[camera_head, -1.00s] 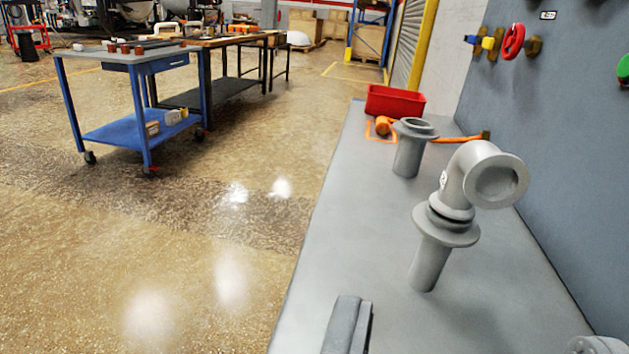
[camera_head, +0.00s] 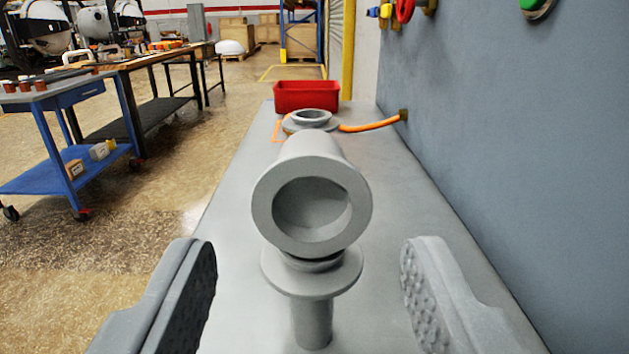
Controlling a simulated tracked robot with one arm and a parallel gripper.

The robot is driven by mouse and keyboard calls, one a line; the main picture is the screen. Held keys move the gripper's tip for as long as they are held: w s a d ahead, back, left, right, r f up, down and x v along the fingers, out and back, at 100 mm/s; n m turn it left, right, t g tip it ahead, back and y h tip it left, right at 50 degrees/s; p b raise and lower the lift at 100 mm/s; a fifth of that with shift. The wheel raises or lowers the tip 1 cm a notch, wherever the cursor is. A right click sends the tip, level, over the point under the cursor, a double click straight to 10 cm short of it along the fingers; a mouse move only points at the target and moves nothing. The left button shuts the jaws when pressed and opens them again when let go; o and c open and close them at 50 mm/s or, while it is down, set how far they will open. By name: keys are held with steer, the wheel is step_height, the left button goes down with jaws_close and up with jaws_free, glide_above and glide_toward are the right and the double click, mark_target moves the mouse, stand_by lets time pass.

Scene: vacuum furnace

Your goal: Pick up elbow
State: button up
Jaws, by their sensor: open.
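The grey elbow (camera_head: 262,205) sits on top of a flanged grey pipe stub (camera_head: 313,318) that stands upright on the grey bench. Its round open end faces my camera. My gripper (camera_head: 308,262) is open, with one textured finger left of the elbow and stub and the other to the right. Both fingers appear apart from them, with clear gaps on each side. The elbow's far side and its seat on the stub are partly hidden.
A second flanged stub (camera_head: 310,118) stands behind the elbow. A red bin (camera_head: 306,97) and an orange hose (camera_head: 372,125) lie farther back. A blue-grey wall panel (camera_head: 500,170) rises close on the right. A blue cart (camera_head: 50,170) stands on the floor at left.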

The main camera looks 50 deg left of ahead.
mark_target(314, 214)
steer(key=shift+x, duration=4.05)
steer(key=shift+d, duration=0.1)
steer(key=c, duration=0.9)
